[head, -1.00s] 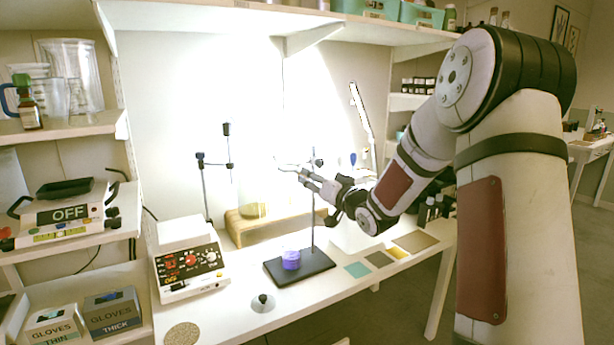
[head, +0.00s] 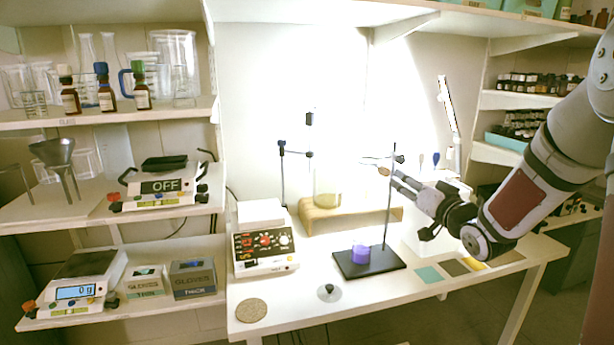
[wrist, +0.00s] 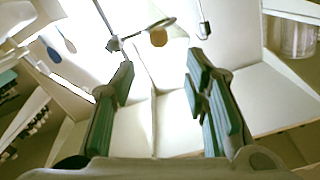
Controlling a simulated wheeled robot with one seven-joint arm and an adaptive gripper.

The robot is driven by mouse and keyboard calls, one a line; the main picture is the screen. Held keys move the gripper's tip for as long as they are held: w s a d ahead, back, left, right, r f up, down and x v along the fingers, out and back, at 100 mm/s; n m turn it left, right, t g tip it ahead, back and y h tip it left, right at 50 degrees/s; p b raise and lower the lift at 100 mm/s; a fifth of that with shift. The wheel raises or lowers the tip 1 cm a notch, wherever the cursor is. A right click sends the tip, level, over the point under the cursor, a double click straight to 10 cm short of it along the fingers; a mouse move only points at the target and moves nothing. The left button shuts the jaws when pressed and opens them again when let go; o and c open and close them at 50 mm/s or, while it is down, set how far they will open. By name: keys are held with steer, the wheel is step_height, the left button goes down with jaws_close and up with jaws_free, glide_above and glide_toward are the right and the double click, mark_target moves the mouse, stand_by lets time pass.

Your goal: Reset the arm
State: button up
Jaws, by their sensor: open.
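My gripper (head: 400,182) is at the right of the workbench in the head view, held above the table and pointing left toward the stand. In the wrist view my gripper (wrist: 160,70) has its two green-padded fingers wide apart, with nothing between them. The arm is bent and stretched out from the right edge of the head view. The fingertips look close to the thin rod of the black-based stand (head: 370,262); I cannot tell whether they touch it. A purple object (head: 361,253) sits on the stand's base.
The white workbench (head: 300,318) carries a control box with red digits (head: 264,248), a wooden block (head: 350,218), a cork disc (head: 251,310) and coloured squares (head: 429,274). Shelves at left hold bottles (head: 106,97), glassware, a scale reading OFF (head: 162,186) and glove boxes (head: 193,279).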

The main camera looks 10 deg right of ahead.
steer(key=s+a+r+n+g+h+p, duration=0.2)
steer(key=s+a+r+g+h, duration=0.15)
steer(key=s+a+g, duration=0.6)
steer(key=s+a+g+y+p, duration=0.1)
steer(key=s+a, duration=0.2)
steer(key=s, duration=0.7)
steer(key=s+a+n+g+y, duration=0.1)
steer(key=s+a, duration=0.3)
steer(key=s, duration=0.6)
steer(key=s+a+n+g+y+p, duration=0.1)
steer(key=s+a, duration=0.3)
steer(key=s, duration=0.6)
steer(key=shift+s+f+g+p, duration=0.15)
steer(key=shift+f+g+p, duration=0.15)
steer(key=shift+f+g, duration=0.25)
steer(key=shift+o, duration=0.4)
steer(key=shift+r, duration=0.15)
